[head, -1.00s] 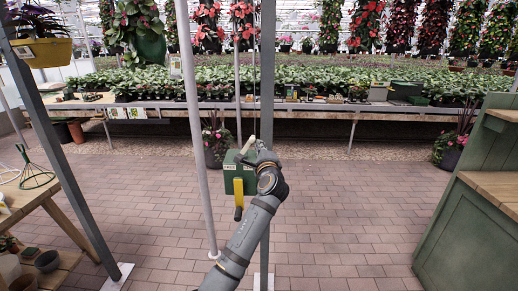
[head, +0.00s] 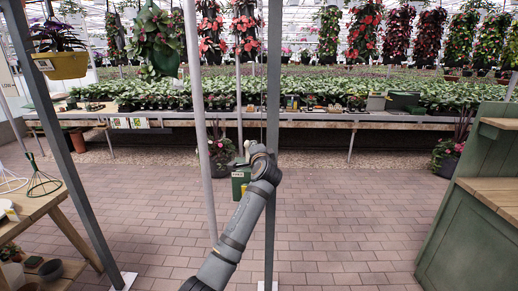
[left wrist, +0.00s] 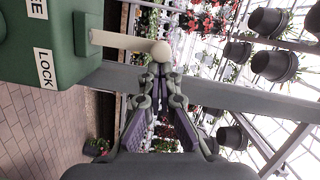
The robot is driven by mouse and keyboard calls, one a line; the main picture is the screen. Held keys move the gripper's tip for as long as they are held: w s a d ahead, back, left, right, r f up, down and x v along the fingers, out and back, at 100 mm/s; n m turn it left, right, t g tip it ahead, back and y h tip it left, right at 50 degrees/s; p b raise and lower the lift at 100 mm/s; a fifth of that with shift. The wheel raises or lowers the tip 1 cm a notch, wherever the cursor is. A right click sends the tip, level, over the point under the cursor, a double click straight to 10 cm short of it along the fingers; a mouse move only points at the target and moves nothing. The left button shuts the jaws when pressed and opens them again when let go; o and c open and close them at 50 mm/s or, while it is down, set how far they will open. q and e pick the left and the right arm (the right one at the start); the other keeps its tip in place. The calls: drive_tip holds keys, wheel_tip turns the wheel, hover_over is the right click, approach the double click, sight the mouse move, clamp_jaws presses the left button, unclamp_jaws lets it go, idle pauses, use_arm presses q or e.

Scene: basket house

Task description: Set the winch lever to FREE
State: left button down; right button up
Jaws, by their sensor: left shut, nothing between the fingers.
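The green winch box (head: 238,185) is mounted at the grey post in the head view, partly hidden behind my left arm. In the left wrist view the box (left wrist: 68,45) fills the upper left, with a LOCK label and a second label cut off to end in E. The cream winch lever (left wrist: 125,42) sticks out from the box and ends in a round knob. My left gripper (left wrist: 158,72) is shut and empty, its fingertips close by the knob; I cannot tell whether they touch. In the head view my left gripper (head: 252,150) is by the box's top. My right gripper is out of view.
A grey post (head: 272,100) and a pale pole (head: 196,120) stand close to the winch. A wooden table (head: 35,210) is at the left and a green counter (head: 480,205) at the right. Plant benches (head: 330,120) run across the back.

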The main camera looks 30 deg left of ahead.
sight(245, 145)
use_arm(q)
drive_tip(key=n, duration=0.1)
drive_tip(key=s+a+n, duration=0.1)
drive_tip(key=a+n, duration=0.1)
drive_tip(key=shift+s+a+r+h, duration=0.25)
drive_tip(key=shift+s+r+h, duration=0.05)
drive_tip(key=shift+s, duration=0.1)
drive_tip(key=shift+s+a+f+n+p, duration=0.15)
drive_tip(key=shift+s+a+n, duration=0.15)
drive_tip(key=shift+a, duration=0.2)
drive_tip(key=shift+s+a+f+n+p, duration=0.15)
drive_tip(key=shift+s+a+n, duration=0.15)
drive_tip(key=shift+a, duration=0.15)
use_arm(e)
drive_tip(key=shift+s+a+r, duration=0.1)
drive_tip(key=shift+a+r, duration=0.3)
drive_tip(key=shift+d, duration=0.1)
